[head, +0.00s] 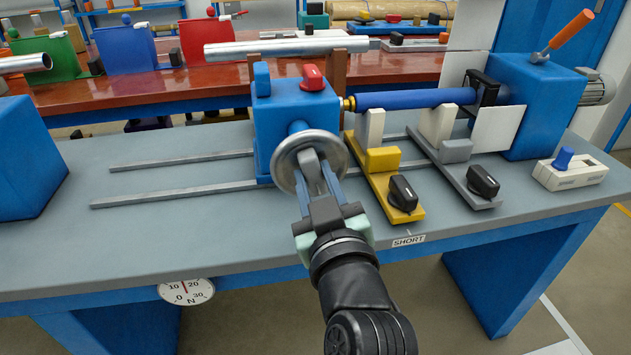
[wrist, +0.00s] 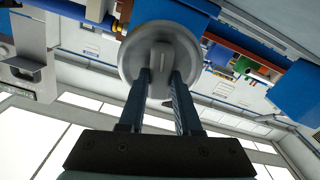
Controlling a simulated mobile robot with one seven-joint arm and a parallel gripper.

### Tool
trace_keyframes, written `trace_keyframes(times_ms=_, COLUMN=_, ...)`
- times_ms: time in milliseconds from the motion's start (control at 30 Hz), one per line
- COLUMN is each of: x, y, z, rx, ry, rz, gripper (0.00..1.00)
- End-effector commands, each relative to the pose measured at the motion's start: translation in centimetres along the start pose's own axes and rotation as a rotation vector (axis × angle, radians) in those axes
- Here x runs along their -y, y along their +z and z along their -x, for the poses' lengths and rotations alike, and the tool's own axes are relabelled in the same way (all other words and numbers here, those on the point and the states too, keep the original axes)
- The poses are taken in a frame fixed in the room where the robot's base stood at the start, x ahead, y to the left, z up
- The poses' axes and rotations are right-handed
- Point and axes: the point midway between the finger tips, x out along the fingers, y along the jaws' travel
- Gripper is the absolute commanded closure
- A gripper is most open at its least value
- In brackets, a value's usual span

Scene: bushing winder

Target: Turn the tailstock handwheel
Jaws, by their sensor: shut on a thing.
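The tailstock is a blue block (head: 295,110) on two grey rails, with a red knob (head: 312,77) and a blue lever (head: 262,78) on top. Its handwheel, a silver disc (head: 285,172), faces me on the near side, and shows in the wrist view (wrist: 136,62). My gripper (head: 318,170) reaches up to the handwheel. Its fingers (wrist: 160,88) are shut on the raised grip at the wheel's middle. The fingers partly hide the wheel. A brass tip on the tailstock's right meets the end of a blue bar (head: 415,99).
A yellow support (head: 383,180) with a black knob stands close right of the handwheel, and a grey support (head: 455,170) beyond it. A blue headstock (head: 525,95) stands at the right. A dial (head: 187,291) hangs at the bench's front edge.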

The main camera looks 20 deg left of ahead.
Motion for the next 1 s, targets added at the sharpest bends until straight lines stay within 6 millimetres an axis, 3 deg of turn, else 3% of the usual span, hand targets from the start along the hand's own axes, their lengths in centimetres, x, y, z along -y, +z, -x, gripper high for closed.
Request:
trace_keyframes(times_ms=300, x=-0.1, y=0.0, z=0.0, rx=0.000, ry=0.001, rz=0.002, gripper=1.00)
trace_keyframes(times_ms=333, x=-0.1, y=0.0, z=0.0, rx=0.000, ry=0.001, rz=0.001, gripper=0.64)
trace_keyframes(times_ms=500, x=-0.1, y=0.0, z=0.0, rx=0.000, ry=0.001, rz=0.001, gripper=0.38)
trace_keyframes(times_ms=833, x=0.0, y=0.0, z=0.3, rx=0.001, ry=0.001, rz=-0.001, gripper=0.38)
trace_keyframes(times_ms=1000, x=-0.1, y=0.0, z=2.5, rx=0.001, ry=0.003, rz=-0.002, gripper=0.38)
